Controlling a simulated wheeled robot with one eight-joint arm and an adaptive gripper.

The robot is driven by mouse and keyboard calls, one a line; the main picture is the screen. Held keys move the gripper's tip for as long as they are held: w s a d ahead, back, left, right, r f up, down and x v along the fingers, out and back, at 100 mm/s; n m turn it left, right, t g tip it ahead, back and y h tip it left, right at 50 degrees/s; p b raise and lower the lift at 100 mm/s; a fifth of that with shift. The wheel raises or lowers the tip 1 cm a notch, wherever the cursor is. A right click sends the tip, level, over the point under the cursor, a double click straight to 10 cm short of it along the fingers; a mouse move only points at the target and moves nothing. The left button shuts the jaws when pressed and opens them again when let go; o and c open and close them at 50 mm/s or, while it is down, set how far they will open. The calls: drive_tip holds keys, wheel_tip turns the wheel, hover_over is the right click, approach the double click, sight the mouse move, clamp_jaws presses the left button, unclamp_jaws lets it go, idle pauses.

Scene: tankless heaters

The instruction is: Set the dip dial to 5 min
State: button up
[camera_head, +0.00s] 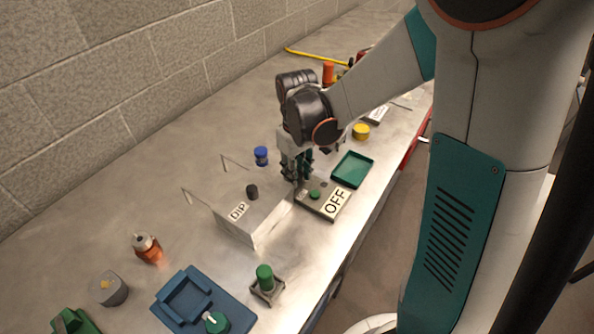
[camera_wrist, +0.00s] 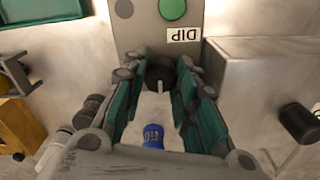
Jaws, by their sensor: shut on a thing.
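In the wrist view the pointer points toward the bottom of the picture. My gripper (camera_wrist: 159,84) has its teal-padded fingers on both sides of the dial and is shut on it. In the head view my gripper (camera_head: 298,174) reaches down at the panel's far end and hides the dial. No minute markings can be read.
A metal box (camera_head: 262,222) with a black knob (camera_head: 252,191) stands close left of my gripper. A green tray (camera_head: 353,170) lies to the right, a blue container (camera_head: 261,155) behind.

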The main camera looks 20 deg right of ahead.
drive_tip(key=m, duration=0.4)
drive_tip(key=shift+m, duration=2.2)
drive_tip(key=o, duration=1)
drive_tip(key=shift+o, duration=0.2)
drive_tip(key=shift+r, duration=0.1)
wheel_tip(320, 180, up, 12)
